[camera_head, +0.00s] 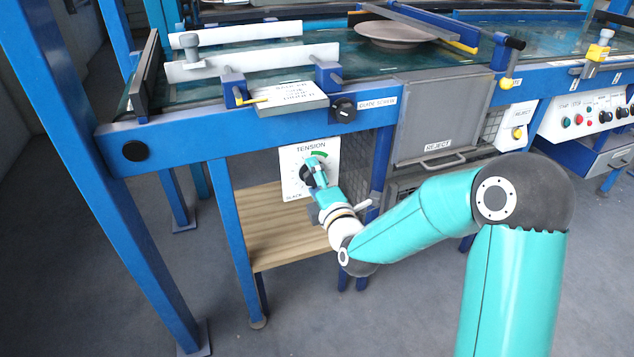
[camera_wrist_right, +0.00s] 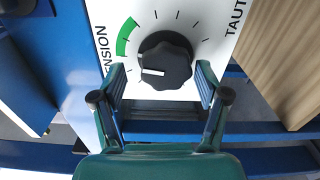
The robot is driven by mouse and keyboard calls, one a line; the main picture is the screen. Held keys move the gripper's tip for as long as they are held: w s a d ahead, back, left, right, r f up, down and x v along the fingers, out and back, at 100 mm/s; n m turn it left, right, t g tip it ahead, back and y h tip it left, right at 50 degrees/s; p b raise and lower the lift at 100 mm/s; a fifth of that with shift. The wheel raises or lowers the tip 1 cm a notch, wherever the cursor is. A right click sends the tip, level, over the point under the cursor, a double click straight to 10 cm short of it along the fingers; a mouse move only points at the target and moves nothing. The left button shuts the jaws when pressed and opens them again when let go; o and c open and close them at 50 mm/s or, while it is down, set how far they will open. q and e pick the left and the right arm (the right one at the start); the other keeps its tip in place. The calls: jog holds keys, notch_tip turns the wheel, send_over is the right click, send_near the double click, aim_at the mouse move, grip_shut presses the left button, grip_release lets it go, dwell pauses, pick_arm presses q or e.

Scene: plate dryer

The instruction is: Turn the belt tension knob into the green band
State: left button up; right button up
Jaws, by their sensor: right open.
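The belt tension knob (camera_wrist_right: 172,52) is black and ridged, on a white panel (camera_head: 292,157) marked TENSION. In the right wrist view its white pointer line points left, just below the green band (camera_wrist_right: 125,37) and outside it. The band also shows in the head view (camera_head: 319,154). My right gripper (camera_wrist_right: 160,70) is open, with one finger on each side of the knob's lower part; whether either finger touches it I cannot tell. In the head view my right gripper (camera_head: 314,172) covers part of the knob. My left gripper is out of view.
A wooden shelf (camera_head: 262,222) lies below the panel. Blue frame legs (camera_head: 232,235) stand to the left. The GUIDE SCREW knob (camera_head: 344,110) sits above right, and a grey REJECT door (camera_head: 437,115) farther right. Open floor lies in front.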

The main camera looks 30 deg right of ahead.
notch_tip(320, 180, up, 8)
jog(key=shift+s+a+r, duration=0.1)
jog(key=shift+a+r, duration=0.05)
jog(key=shift+r, duration=0.5)
jog(key=shift+f, duration=0.1)
